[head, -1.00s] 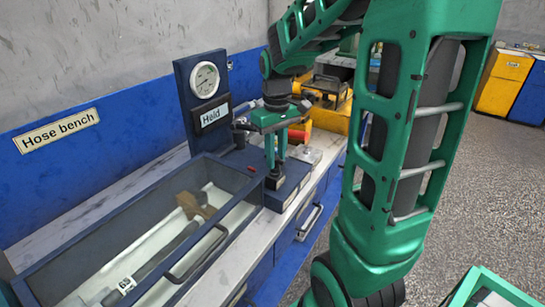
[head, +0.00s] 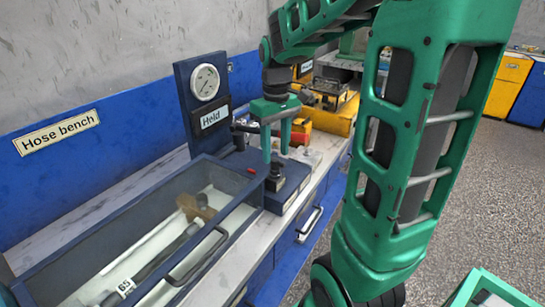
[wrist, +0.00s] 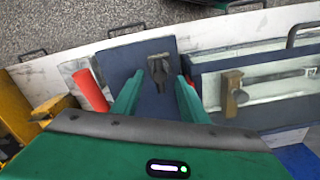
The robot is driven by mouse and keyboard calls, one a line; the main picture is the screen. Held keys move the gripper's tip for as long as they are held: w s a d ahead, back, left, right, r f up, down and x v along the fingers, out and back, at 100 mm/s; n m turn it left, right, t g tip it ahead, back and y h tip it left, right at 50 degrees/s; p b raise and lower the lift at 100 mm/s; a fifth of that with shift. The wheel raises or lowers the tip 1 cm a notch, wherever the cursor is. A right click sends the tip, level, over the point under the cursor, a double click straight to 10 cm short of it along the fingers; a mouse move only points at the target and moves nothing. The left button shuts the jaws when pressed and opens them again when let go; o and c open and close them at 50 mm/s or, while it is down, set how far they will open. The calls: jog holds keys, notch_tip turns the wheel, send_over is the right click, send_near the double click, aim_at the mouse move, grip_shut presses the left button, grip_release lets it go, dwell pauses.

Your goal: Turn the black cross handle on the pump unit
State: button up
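The pump unit (head: 290,190) is a dark blue block on the bench, with a gauge panel behind it. A small black handle (head: 275,174) stands on its top near the front. In the wrist view the handle (wrist: 158,70) looks dark grey, with short arms. My gripper (head: 275,157) points down just above the handle. Its green fingers are apart, and in the wrist view the handle lies between the fingertips (wrist: 160,84) with gaps on both sides. I see no contact. The full cross shape is hard to make out.
A gauge panel (head: 187,115) with a "Held" label rises behind the unit. A glass-topped blue case (head: 120,205) adjoins its left. A red cylinder (wrist: 90,90) lies close beside one finger. Yellow equipment (head: 333,118) stands farther back.

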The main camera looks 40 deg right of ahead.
aim_at(275, 159)
notch_tip(275, 159, up, 8)
jog(key=shift+f, duration=0.15)
dwell(0.6)
jog(key=s+f+m, duration=0.3)
jog(key=s+f, duration=0.2)
jog(key=s, duration=0.5)
jog(key=s+f+m, duration=0.3)
jog(key=s+f, duration=0.2)
jog(key=s, duration=0.5)
jog(key=shift+s+a+f, duration=0.3)
jog(key=shift+s+a, duration=0.05)
jog(key=shift+a, duration=0.05)
jog(key=shift+w+f, duration=0.25)
jog(key=shift+w, duration=0.4)
